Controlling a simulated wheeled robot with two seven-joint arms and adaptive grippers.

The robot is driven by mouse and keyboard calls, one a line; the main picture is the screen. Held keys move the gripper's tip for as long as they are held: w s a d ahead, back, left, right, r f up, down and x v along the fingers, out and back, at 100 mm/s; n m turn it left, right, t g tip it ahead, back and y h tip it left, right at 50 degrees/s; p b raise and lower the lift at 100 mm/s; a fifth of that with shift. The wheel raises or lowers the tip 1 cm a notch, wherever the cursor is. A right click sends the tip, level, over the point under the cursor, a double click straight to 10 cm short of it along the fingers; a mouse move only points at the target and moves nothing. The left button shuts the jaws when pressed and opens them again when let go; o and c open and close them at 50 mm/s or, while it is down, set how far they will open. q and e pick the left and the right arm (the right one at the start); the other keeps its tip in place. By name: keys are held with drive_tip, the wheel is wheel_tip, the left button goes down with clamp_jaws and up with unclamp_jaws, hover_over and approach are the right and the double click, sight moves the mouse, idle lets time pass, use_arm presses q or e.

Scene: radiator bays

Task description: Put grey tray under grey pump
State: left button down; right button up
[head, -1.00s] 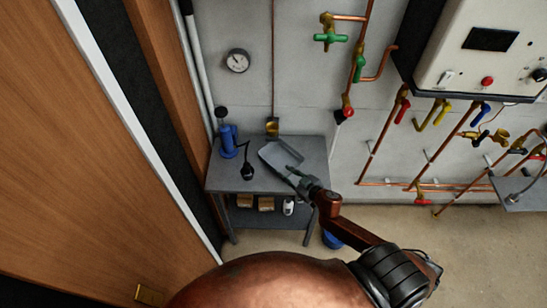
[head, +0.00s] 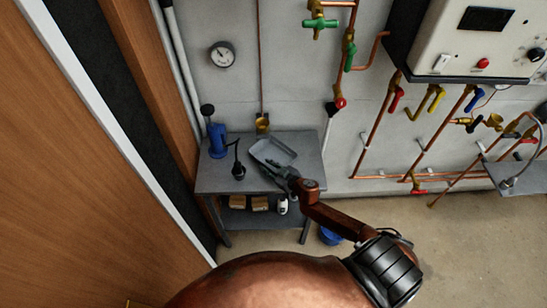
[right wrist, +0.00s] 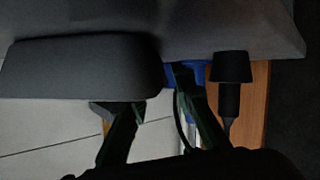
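The grey tray (head: 272,150), shallow with rounded corners, is at the right part of the grey table's top. My right gripper (head: 283,175) is at its near edge. In the right wrist view a dark grey rounded slab (right wrist: 80,68), apparently the tray, lies beyond the fingers. The two fingers (right wrist: 160,112) stand apart there, with a gap between them; contact with the tray is unclear. No pump that is clearly grey shows. My left gripper is not in view.
The grey table (head: 225,184) has boxes and a white bottle (head: 282,206) on its lower shelf. A blue bucket (head: 330,236) stands on the floor to its right. A wooden door (head: 80,170) is at left. Copper pipes cover the wall; another grey shelf (head: 515,178) is far right.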

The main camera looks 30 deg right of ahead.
drive_tip(key=shift+x, duration=0.85)
drive_tip(key=shift+s, duration=0.1)
drive_tip(key=shift+c, duration=0.2)
clamp_jaws()
